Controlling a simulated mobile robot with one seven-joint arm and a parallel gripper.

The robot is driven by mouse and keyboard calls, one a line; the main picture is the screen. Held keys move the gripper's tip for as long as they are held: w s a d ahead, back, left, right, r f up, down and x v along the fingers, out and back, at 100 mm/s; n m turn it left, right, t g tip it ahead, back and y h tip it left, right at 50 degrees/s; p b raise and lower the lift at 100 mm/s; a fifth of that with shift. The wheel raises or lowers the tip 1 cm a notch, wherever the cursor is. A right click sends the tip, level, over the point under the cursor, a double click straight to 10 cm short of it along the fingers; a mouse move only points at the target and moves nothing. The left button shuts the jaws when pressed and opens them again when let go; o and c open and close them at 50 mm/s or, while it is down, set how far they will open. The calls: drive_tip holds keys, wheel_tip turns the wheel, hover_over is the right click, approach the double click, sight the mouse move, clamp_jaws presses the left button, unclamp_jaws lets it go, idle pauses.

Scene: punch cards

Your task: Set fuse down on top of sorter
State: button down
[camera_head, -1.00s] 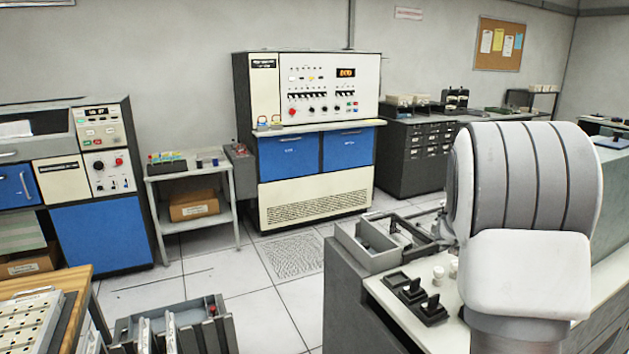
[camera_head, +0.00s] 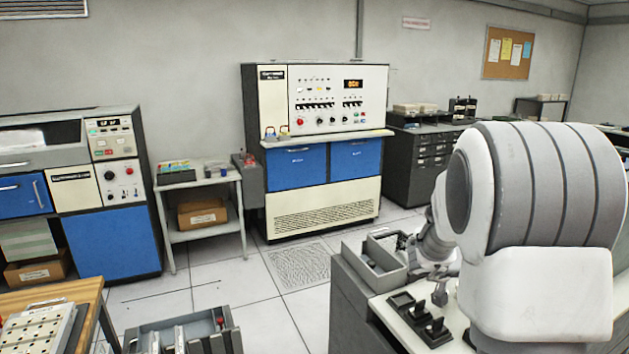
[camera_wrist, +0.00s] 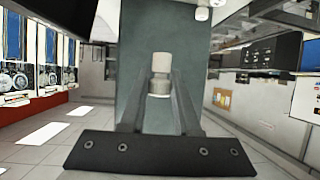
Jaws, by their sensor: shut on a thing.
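My gripper (camera_head: 440,292) is low over the light top of the grey cabinet (camera_head: 385,312) in the head view, beside the black fittings. Whether the fuse still touches the cabinet top cannot be told. No readable label shows which machine is the sorter; a blue and cream machine (camera_head: 108,235) stands at the left, and a large control console (camera_head: 325,205) at the back.
A grey open bin (camera_head: 375,275) and black fittings (camera_head: 425,325) sit on the cabinet top near my gripper. A small side table (camera_head: 205,178) stands between the two machines.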

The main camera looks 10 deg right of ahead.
drive_tip(key=w+a+f+n+t+y+b, duration=0.15)
drive_tip(key=a+f+n+t+y, duration=0.3)
drive_tip(key=a, duration=1.05)
drive_tip(key=a+f+n+t+y+b, duration=0.35)
drive_tip(key=a+f+n, duration=0.25)
drive_tip(key=a, duration=0.9)
wheel_tip(320, 180, down, 11)
drive_tip(key=w+n+y, duration=0.2)
drive_tip(key=n+y, duration=0.1)
drive_tip(key=y, duration=0.1)
drive_tip(key=shift+a+f, duration=0.15)
drive_tip(key=shift+f, duration=0.05)
drive_tip(key=shift+a, duration=0.1)
